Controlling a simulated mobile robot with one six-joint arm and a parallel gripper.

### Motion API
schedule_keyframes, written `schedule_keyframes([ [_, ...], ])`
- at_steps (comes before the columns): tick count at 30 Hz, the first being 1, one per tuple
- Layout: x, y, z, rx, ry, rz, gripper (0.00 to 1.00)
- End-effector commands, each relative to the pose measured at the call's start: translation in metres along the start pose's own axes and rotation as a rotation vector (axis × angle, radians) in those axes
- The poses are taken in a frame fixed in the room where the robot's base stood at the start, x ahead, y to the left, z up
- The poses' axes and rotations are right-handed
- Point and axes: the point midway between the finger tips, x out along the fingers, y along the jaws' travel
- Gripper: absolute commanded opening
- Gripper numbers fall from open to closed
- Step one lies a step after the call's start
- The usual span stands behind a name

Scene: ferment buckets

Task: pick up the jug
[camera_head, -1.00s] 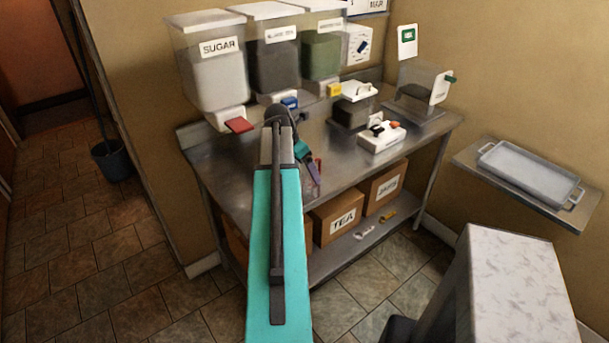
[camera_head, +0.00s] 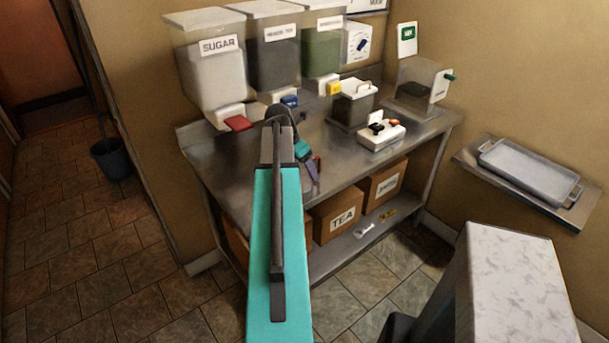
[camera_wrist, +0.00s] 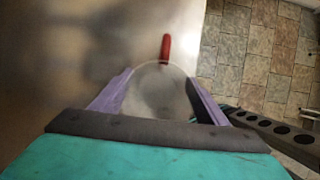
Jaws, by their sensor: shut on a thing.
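The jug (camera_wrist: 160,92) is a clear, round vessel with a pale rim, seen from above in the wrist view. A red handle (camera_wrist: 166,47) sticks out from its far side. My gripper (camera_wrist: 159,78) is shut on the jug, with one purple finger on each side of it. In the head view my gripper (camera_head: 309,163) is at the front part of the steel table, small and partly behind my arm. The jug is hardly visible there. I cannot tell whether its base touches the table.
The steel table (camera_head: 240,180) carries a lidded dark container (camera_head: 353,108), a white switch box (camera_head: 380,135) and a clear tank (camera_head: 415,90). Dispensers, one marked sugar (camera_head: 215,75), hang behind. Boxes (camera_head: 338,218) stand on the lower shelf. A tray (camera_head: 530,172) lies at right.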

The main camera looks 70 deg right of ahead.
Motion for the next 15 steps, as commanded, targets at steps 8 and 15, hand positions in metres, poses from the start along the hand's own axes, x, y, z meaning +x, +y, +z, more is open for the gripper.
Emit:
schedule_keyframes([
  [8,-0.0005,0.0000,0.0004,0.000,0.000,0.000,0.45],
  [15,-0.0072,0.0004,0.0034,0.001,-0.001,0.001,0.45],
])
